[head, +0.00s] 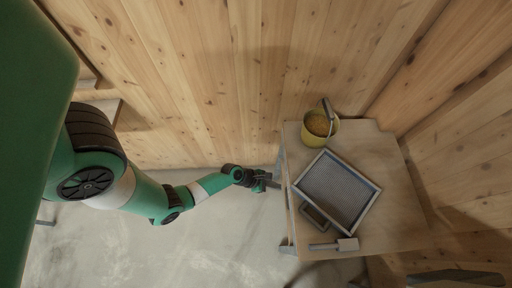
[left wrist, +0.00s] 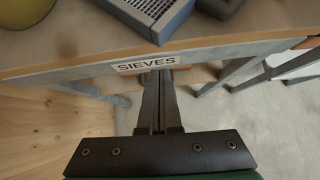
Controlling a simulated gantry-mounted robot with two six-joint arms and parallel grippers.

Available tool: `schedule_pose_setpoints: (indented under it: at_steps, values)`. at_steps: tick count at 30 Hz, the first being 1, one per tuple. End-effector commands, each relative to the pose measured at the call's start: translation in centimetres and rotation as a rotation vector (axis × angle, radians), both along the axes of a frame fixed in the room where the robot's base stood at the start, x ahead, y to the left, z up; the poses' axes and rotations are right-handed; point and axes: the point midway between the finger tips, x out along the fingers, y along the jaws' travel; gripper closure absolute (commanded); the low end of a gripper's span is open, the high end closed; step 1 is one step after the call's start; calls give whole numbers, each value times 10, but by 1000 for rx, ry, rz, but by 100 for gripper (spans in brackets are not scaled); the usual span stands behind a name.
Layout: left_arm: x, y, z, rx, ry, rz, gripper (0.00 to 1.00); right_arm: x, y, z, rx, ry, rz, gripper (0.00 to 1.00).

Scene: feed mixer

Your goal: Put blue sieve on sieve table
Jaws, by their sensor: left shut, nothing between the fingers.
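A rectangular sieve with a pale blue-grey frame and dark mesh (head: 338,190) lies tilted in plan on the wooden sieve table (head: 395,215). In the left wrist view its blue-grey corner (left wrist: 172,22) is at the table's front edge, above a "SIEVES" label (left wrist: 146,63). My left gripper (head: 274,184) is shut and empty, just left of the table edge and apart from the sieve. In the left wrist view its fingers (left wrist: 158,78) point at the label. My right gripper is not in view.
A yellow bucket of grain (head: 318,124) stands at the table's back left. A smaller grey-framed item (head: 314,216) lies partly under or beside the sieve. A pale-headed brush or scraper (head: 346,244) lies at the front. Wooden walls close in behind and to the right.

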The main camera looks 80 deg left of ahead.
Motion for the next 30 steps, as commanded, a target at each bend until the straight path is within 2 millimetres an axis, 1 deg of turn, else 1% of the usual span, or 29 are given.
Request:
schedule_pose_setpoints:
  at_steps: [1,3,9,12,17,30]
  values:
    - [-8,0,2,-2,2,-2,100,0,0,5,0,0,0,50]
    - [-22,3,22,-1,1,1,100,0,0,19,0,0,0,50]
    - [-56,9,55,0,0,1,100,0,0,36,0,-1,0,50]
    - [-68,11,68,0,2,-1,100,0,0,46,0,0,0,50]
    - [-75,12,72,0,1,-6,100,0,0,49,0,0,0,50]
    - [-75,11,71,0,1,-7,100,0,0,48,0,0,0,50]
